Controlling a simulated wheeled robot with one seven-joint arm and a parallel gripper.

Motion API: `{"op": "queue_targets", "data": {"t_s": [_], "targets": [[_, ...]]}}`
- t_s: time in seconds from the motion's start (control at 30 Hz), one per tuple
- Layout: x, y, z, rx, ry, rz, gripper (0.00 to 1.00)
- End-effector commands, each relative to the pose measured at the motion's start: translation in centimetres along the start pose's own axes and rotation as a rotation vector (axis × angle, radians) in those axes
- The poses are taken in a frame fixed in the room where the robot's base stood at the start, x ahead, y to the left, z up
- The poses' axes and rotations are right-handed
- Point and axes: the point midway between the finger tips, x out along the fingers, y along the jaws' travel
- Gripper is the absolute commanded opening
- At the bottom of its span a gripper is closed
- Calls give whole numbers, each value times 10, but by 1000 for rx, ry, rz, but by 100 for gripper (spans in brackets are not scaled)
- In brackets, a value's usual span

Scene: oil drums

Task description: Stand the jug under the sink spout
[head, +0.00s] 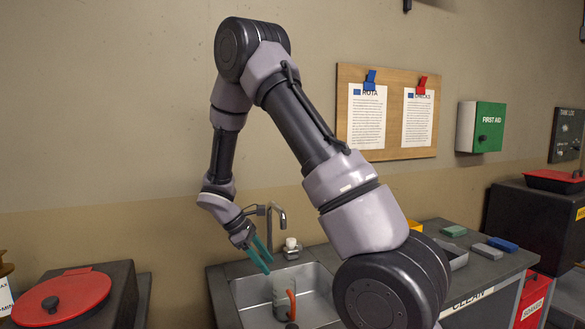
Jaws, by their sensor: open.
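The jug (279,295), grey-green with an orange handle on its right side, stands upright in the steel sink basin (319,280). The sink spout (278,213) is a hooked metal pipe at the back of the sink. The jug appears below the spout's end in the picture, but I cannot tell whether it is exactly under it in depth. My gripper (261,258), with teal fingers, is open and empty. It is just above and left of the jug, in front of the spout, and looks apart from the jug.
A white-topped item (291,247) stands at the sink's back edge. A grey tray (450,256) and several blocks lie on the counter at right. A dark drum with a red lid (62,297) stands at left. My arm hides part of the counter.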

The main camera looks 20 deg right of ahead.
Motion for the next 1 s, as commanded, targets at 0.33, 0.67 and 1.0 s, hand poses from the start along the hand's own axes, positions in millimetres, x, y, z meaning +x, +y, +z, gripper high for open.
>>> {"op": "queue_targets", "data": {"t_s": [0.33, 0.67, 1.0], "targets": [[-112, -8, 103, 561, 366, -155, 50], [-187, -47, 195, 1031, 710, -313, 50], [-227, -96, 252, 1351, 997, -449, 50]]}}
